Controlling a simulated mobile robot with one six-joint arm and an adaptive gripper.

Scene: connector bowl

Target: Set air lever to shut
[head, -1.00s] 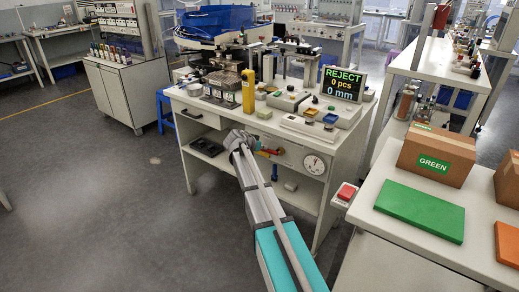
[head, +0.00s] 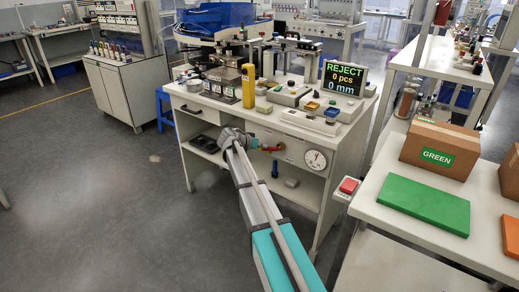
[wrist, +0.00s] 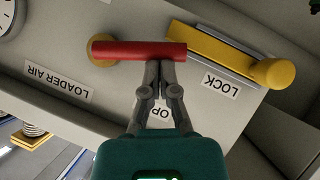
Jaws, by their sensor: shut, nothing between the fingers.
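The red air lever (wrist: 140,51) lies level across the upper middle of the wrist view, running right from its brass pivot (wrist: 103,50). A "LOADER AIR" label (wrist: 58,82) sits to its lower left. My gripper (wrist: 160,64) is shut and empty. Its fingertips are at the lever's lower edge in the picture, near the free end; I cannot tell whether they touch. The fingers partly cover a label of which "OP" (wrist: 166,113) shows. In the head view the lever (head: 271,149) is a small red bar on the bench front, just right of my arm's end.
A yellow lever (wrist: 225,52) with a "LOCK" label (wrist: 221,86) is close to the right of the red lever. A round gauge (head: 316,160) is on the bench front. An open shelf (head: 292,190) lies below. A red button box (head: 348,187) stands to the right.

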